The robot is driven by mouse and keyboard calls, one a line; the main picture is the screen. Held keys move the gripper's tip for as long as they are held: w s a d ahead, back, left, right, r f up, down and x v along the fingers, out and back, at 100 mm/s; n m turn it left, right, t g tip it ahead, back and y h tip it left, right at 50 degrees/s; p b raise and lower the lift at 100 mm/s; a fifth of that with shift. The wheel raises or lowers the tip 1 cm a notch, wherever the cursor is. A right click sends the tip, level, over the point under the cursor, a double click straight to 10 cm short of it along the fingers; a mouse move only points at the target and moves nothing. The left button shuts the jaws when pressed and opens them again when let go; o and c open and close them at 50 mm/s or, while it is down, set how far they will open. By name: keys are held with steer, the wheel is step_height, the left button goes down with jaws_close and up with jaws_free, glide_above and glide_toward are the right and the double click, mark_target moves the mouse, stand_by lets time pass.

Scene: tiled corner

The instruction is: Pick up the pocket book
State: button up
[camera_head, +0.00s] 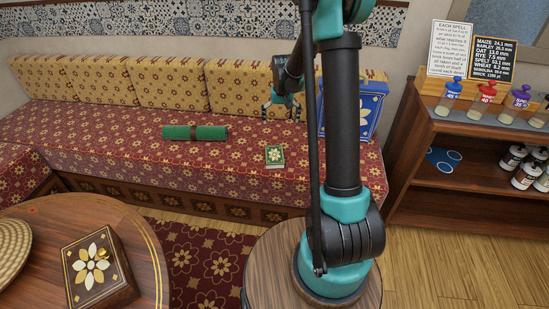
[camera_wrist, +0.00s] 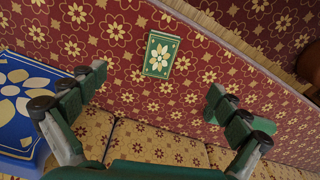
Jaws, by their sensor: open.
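The pocket book (camera_head: 274,156) is small and green with a pale flower on its cover. It lies flat on the red patterned seat of the bench, near its front edge. In the wrist view the pocket book (camera_wrist: 161,54) shows whole, beyond the fingertips and roughly midway between them. My gripper (camera_head: 283,108) is above the bench seat, behind the pocket book in the head view. In the wrist view my gripper (camera_wrist: 155,82) has its two fingers wide apart with nothing between them. It is apart from the pocket book.
A green roll (camera_head: 194,132) lies on the bench (camera_head: 110,128) to the left. A large blue book (camera_head: 368,108) leans at the right, partly behind my arm; it shows in the wrist view (camera_wrist: 22,100). A round table (camera_head: 150,262) holds a flowered box (camera_head: 98,268). A shelf (camera_head: 440,190) stands right.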

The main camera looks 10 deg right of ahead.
steer(key=g, duration=0.1)
glide_above(275, 154)
step_height(275, 154, down, 9)
steer(key=f, duration=0.8)
steer(key=a+f, duration=0.1)
steer(key=f, duration=0.3)
steer(key=shift+s+f, duration=0.1)
steer(key=shift+f, duration=0.05)
steer(key=shift+d+f, duration=0.2)
steer(key=shift+f, duration=1.15)
steer(key=shift+d+f, duration=0.15)
steer(key=shift+f, duration=1.2)
steer(key=c, duration=1.3)
steer(key=shift+r, duration=0.15)
